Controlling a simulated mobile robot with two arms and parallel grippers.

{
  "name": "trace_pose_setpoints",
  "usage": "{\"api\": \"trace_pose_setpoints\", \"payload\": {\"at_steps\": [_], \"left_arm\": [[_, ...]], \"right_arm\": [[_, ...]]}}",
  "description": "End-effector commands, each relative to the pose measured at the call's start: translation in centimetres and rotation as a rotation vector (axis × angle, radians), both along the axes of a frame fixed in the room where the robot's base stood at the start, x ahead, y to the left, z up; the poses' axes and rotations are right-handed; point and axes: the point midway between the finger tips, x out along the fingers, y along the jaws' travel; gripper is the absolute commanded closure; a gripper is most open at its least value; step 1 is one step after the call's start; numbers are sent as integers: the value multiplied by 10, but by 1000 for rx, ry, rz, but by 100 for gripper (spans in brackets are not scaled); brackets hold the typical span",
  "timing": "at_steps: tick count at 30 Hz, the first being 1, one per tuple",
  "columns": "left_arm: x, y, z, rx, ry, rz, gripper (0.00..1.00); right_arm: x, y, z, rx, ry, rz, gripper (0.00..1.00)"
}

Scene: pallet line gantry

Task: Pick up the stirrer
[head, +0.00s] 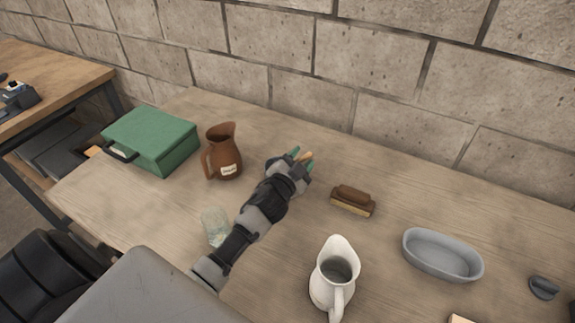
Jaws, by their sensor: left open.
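My left gripper (300,157) is over the middle of the table, its green-tipped fingers pointing to the back wall. It is open. A small tan-orange piece (305,156) shows between or just beyond the fingers; it may be part of the stirrer, but the gripper hides most of it. I cannot tell whether the fingers touch it. No other stirrer is clear in view. My right gripper is not in view.
A brown jug (223,152) and green case (151,140) stand left of the gripper, a clear glass (215,227) beside my forearm. A brush (353,200), white pitcher (335,275) and grey oval dish (442,256) are to the right. A block wall (370,75) closes the back.

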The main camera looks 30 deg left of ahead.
Motion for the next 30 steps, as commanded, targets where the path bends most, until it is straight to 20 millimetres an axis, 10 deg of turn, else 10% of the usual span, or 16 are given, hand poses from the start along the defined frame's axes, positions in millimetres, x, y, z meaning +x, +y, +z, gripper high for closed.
{"api": "trace_pose_setpoints", "payload": {"at_steps": [11, 20, 30], "left_arm": [[15, 1, 0, 0, -1, -1, 56], [15, 1, 0, 0, -1, -1, 98], [15, 1, 2, 0, -1, -1, 100]], "right_arm": [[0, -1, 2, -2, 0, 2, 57], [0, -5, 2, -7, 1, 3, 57], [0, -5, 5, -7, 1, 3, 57]]}}
